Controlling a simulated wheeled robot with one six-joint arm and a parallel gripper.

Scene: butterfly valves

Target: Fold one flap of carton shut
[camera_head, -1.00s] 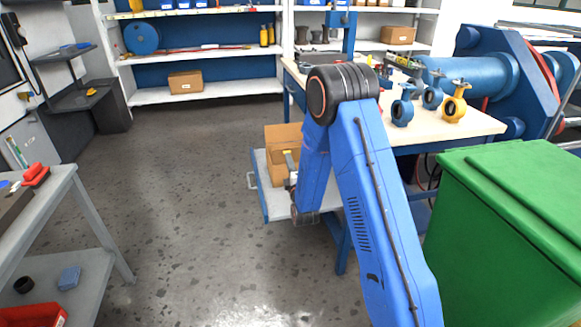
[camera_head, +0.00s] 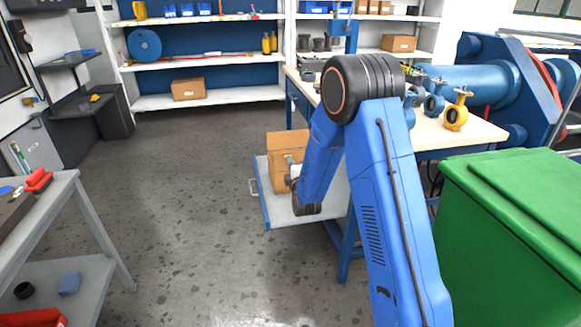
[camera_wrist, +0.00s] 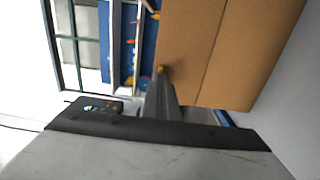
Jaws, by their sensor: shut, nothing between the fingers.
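The brown carton (camera_head: 278,178) stands on a low grey platform in the head view, left of my arm. A brown panel, probably a flap, rises at its top; I cannot tell how far it is folded. My gripper (camera_head: 289,159) is at the carton's upper front, partly hidden by my wrist. In the wrist view, my gripper (camera_wrist: 161,72) is shut and empty, its tip close beside a large brown carton panel (camera_wrist: 235,45) with a seam across it. I cannot tell whether they touch. The carton's other flaps are hidden.
The low platform (camera_head: 263,209) has a blue edge and a handle. A workbench (camera_head: 470,138) with valves, including a yellow one (camera_head: 456,114), stands behind my arm. A green bin (camera_head: 510,220) is at right, a grey table (camera_head: 75,195) at left. The floor between is clear.

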